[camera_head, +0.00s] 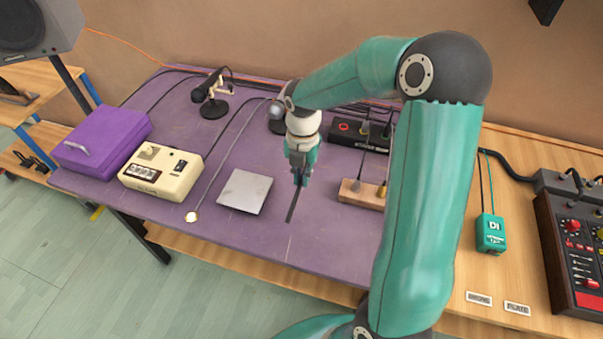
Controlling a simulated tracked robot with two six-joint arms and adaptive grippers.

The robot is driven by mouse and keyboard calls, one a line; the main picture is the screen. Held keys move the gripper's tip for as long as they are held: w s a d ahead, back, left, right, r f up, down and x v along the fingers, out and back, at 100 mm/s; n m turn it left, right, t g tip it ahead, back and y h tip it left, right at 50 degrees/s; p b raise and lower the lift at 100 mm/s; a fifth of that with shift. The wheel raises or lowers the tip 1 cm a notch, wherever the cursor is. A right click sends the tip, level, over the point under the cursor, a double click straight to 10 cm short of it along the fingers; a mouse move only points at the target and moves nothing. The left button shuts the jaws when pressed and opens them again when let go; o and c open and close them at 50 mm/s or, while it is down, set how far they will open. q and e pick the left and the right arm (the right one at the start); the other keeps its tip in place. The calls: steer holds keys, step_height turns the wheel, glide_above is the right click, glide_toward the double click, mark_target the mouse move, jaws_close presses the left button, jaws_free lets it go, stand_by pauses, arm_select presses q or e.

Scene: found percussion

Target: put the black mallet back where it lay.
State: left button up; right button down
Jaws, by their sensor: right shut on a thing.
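My right gripper (299,178) points down over the middle of the purple table (330,240) and is shut on the black mallet (293,207). The mallet shows as a thin dark stick slanting down and slightly left from the fingers. Its upper part is hidden by the gripper, and I cannot tell whether its lower end touches the table. A grey metal plate (245,191) lies to the left of the mallet. A small wooden block (354,195) with dark pieces on it sits to the right. My left gripper is not in view.
A cream box (160,172) and a purple case (102,143) stand at the left. A microphone on a stand (213,95) and a black box (357,134) are at the back. A green DI box (490,233) and a mixer (572,250) are at the right. Cables cross the table.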

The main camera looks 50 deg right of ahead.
mark_target(302, 202)
step_height(302, 202, down, 7)
steer(key=b, duration=0.4)
steer(key=shift+b, duration=0.35)
steer(key=shift+f+b, duration=0.3)
steer(key=shift+f, duration=0.2)
steer(key=shift+s+f, duration=0.1)
steer(key=c, duration=1.2)
jaws_free()
